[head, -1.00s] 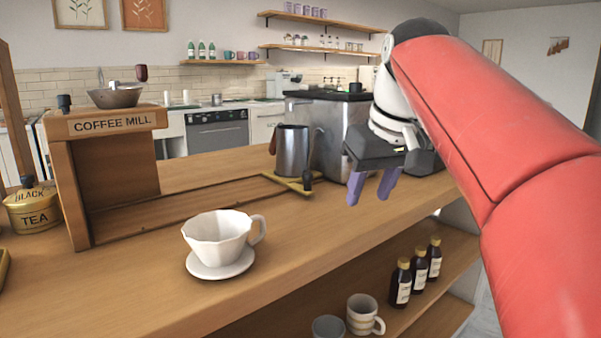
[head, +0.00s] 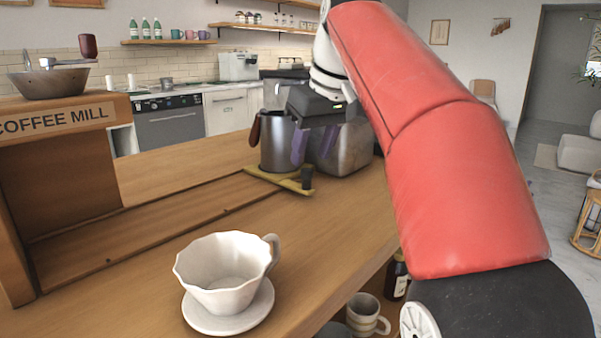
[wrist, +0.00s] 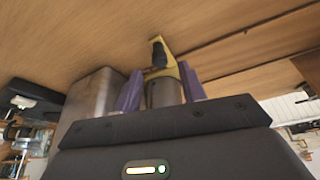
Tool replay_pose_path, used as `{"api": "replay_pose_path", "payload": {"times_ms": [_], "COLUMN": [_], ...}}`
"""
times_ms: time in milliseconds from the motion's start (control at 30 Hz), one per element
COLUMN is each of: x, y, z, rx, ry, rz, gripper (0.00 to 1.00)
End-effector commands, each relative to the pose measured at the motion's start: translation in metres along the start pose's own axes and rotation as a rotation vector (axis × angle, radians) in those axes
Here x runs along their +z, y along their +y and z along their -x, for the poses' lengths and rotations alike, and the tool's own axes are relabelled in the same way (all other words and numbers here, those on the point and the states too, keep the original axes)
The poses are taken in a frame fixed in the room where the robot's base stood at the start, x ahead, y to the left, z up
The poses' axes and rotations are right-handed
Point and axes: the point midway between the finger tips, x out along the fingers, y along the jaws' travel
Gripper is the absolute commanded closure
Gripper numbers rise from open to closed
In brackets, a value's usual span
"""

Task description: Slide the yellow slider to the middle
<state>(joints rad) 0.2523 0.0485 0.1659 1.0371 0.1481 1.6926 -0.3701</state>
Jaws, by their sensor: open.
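The yellow slider (head: 262,174) is a flat plate at the right end of a long groove in the wooden counter. A black knob (head: 307,178) stands upright at its near right corner. A steel pitcher (head: 277,144) with a dark handle stands on the slider. My gripper (head: 313,146), with purple fingers, is open above the counter, just right of the pitcher in the head view. In the wrist view, the slider (wrist: 168,62), knob (wrist: 158,53) and pitcher (wrist: 162,93) show between the fingers (wrist: 161,88). I see no contact with the slider.
A white cup (head: 226,268) on a saucer (head: 232,322) stands near the counter's front edge. The coffee mill stand (head: 60,170) is at the groove's left end. A metal machine (head: 342,148) is behind my gripper. The groove (head: 150,229) is clear left of the slider.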

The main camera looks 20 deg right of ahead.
Motion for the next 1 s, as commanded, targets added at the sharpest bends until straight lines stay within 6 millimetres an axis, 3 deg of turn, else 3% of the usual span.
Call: {"api": "replay_pose_path", "payload": {"times_ms": [100, 300, 667, 1000], "x": [0.002, 0.001, 0.0, 0.0], "y": [0.0, 0.0, 0.0, 0.0], "z": [-0.024, -0.047, -0.052, -0.052], "rx": [0.0, 0.001, 0.002, 0.002], "ry": [-0.001, 0.001, 0.001, 0.001], "rz": [0.0, 0.0, 0.0, 0.0], "gripper": [0.59, 0.59, 0.59, 1.0]}}
